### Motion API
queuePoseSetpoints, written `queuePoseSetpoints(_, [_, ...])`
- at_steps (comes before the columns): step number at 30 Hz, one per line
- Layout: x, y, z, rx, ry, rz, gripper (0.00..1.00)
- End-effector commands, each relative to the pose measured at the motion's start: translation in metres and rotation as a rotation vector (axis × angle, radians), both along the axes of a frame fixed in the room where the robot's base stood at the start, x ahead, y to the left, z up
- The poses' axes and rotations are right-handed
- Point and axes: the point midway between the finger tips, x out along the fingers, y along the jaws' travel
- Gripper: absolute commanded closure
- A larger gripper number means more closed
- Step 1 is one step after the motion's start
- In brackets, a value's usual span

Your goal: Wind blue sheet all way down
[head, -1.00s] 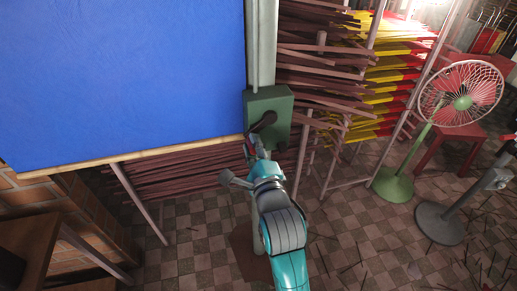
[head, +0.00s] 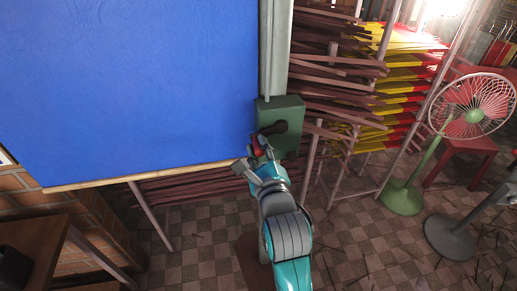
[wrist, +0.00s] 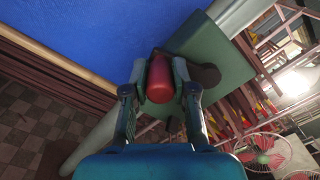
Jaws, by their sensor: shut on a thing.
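The blue sheet (head: 130,80) hangs over the left of the head view, with a pale wooden bar (head: 135,177) along its lower edge. A green box (head: 291,113) is at its right on a grey-green post. A dark crank (head: 275,128) on the box ends in a red handle (head: 256,149). My gripper (head: 252,158) is at the handle. In the wrist view the red handle (wrist: 159,82) sits between the two fingers of my gripper (wrist: 160,75), which are shut on it. The sheet (wrist: 120,30) and box (wrist: 215,55) show behind.
Racks of brown, yellow and red incense sticks (head: 400,95) stand behind the box. A red fan with a green stand (head: 400,195) and a grey stand (head: 450,235) are at the right. A brown table (head: 40,240) is at lower left.

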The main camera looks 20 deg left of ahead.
Motion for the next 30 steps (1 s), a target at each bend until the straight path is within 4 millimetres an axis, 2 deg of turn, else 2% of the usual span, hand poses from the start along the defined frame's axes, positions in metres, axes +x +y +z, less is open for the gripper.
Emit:
queuePoseSetpoints(5, [0.0, 0.0, 0.0, 0.0, -0.001, 0.001, 1.0])
queuePoseSetpoints(6, [0.0, 0.0, 0.0, 0.0, -0.001, 0.001, 0.71])
queuePoseSetpoints(9, [0.0, 0.0, 0.0, 0.0, -0.001, 0.001, 0.48])
queuePoseSetpoints(21, [-0.005, -0.003, 0.0, -0.001, -0.001, 0.0, 0.48])
queuePoseSetpoints(26, [-0.023, -0.015, 0.0, 0.0, -0.002, 0.0, 0.48])
queuePoseSetpoints(30, [-0.047, -0.031, -0.001, -0.001, 0.0, 0.001, 0.48])
